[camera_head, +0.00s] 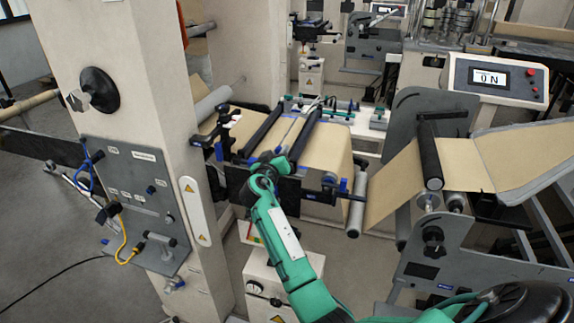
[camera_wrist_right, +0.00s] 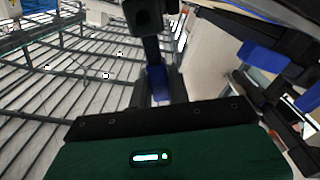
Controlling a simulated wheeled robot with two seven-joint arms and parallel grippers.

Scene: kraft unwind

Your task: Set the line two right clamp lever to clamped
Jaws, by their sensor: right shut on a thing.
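My right gripper (camera_head: 274,158) is at the near edge of the splice table (camera_head: 327,147), at the end of the green arm. In the right wrist view its dark fingers (camera_wrist_right: 157,92) are shut on a blue-ended lever (camera_wrist_right: 156,80), which joins a black bar above it. In the head view the wrist hides most of this lever and the fingertips. I cannot read a label that tells which clamp lever it is. My left gripper is not in view.
A beige pillar (camera_head: 115,80) with a grey control panel (camera_head: 135,195) stands left of the table. A roller stand (camera_head: 440,235) with brown web is on the right. Another blue-ended part (camera_wrist_right: 263,52) sits close to the gripper's right side in the wrist view.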

